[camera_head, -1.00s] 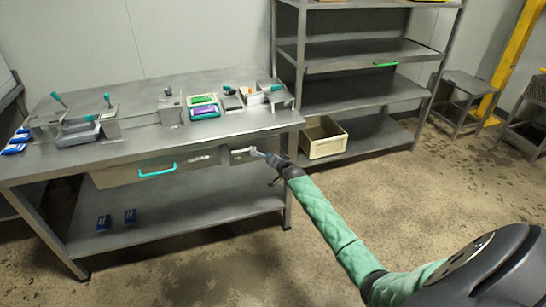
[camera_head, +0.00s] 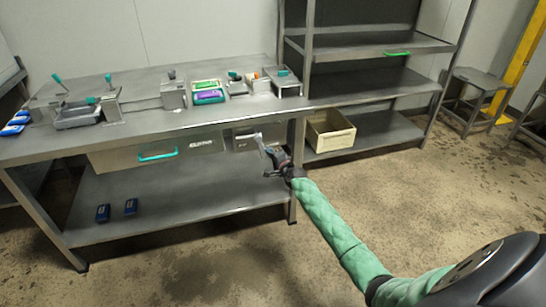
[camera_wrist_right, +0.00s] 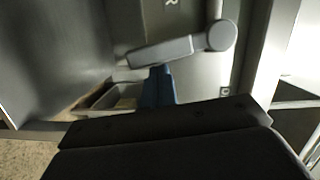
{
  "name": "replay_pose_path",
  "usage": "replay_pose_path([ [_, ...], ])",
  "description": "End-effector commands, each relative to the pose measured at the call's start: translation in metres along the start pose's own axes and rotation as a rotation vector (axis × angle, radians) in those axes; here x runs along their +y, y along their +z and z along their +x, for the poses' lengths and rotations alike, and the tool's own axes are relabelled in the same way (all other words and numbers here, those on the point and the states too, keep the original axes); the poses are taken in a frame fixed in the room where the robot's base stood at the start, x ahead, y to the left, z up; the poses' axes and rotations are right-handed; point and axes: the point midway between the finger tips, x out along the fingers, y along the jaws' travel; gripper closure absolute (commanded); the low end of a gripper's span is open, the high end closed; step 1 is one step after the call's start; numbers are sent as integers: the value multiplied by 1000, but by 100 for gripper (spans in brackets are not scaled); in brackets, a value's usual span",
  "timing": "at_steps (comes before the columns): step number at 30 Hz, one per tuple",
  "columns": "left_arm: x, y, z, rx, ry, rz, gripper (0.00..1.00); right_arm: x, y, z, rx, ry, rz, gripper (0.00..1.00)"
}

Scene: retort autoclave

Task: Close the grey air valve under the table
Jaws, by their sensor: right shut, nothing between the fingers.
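The grey valve lever (camera_wrist_right: 165,51) with its round hub (camera_wrist_right: 220,35) fills the upper middle of the right wrist view. In the head view the valve (camera_head: 258,139) is small, on the metal panel under the table's right front edge. My right gripper (camera_head: 268,152) is at the valve, coming from the front right. Its blue shut fingers (camera_wrist_right: 157,86) are just below the lever in the wrist view and overlap its lower edge. I cannot tell whether they touch it. Nothing is held. My left gripper is out of view.
The steel table (camera_head: 150,128) carries several fixtures along its back. A drawer with a teal handle (camera_head: 158,154) is left of the valve. A table leg (camera_head: 293,165) stands close to the right. A cream crate (camera_head: 330,134) sits on the rack's bottom shelf.

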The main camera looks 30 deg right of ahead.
Motion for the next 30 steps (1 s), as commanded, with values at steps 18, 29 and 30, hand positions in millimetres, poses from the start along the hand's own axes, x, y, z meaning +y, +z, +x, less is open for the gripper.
replay_pose_path([
  [18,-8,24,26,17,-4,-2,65,5,15,4,-1,-47,189,100],
  [29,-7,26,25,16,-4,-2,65,4,15,4,0,-49,196,100],
  [30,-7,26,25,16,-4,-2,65,4,15,4,0,-49,196,100],
])
